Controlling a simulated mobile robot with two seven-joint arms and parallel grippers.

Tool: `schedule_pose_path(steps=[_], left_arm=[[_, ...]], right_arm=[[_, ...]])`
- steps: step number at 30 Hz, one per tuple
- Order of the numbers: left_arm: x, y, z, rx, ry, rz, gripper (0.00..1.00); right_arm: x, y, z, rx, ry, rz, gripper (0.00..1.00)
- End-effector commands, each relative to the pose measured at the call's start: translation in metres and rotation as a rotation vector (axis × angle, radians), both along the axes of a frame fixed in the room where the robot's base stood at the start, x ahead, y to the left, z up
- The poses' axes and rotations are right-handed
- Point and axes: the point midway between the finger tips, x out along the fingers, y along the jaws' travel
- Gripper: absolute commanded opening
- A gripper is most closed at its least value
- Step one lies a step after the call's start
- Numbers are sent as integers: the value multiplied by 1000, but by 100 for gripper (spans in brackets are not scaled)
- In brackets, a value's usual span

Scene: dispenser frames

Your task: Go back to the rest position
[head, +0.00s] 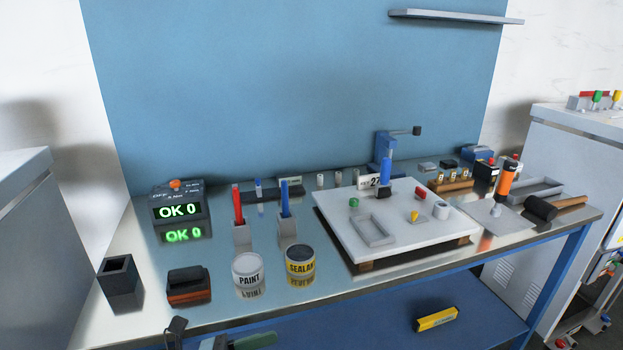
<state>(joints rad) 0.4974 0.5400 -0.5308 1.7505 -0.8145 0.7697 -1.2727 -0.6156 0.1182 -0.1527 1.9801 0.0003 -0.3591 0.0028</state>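Neither of my grippers can be made out in the head view. The steel-topped workbench (215,262) stands in front of me, and no arm of mine shows over its top. A small dark piece (176,326) shows at the bench's front edge at the bottom; I cannot tell what it is.
On the bench stand an "OK 0" display box (180,208), a paint can (248,270), a sealant can (300,262), a white board (410,232) and a mallet (541,209). Grey cabinets flank the bench. A yellow box (436,319) lies on the blue lower shelf (375,325).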

Motion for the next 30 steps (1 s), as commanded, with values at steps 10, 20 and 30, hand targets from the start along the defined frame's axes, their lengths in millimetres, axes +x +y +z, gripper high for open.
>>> schedule_pose_path(steps=[10,20,30], left_arm=[[-23,38,-72,-644,1010,346,52],[-124,96,-196,-1374,1865,717,52],[-243,120,-263,1940,-2234,-1013,52]], right_arm=[[13,-1,14,-1,-37,-1,36],[22,-1,25,-1,-61,-1,36],[27,-2,30,-2,-75,-1,36]])
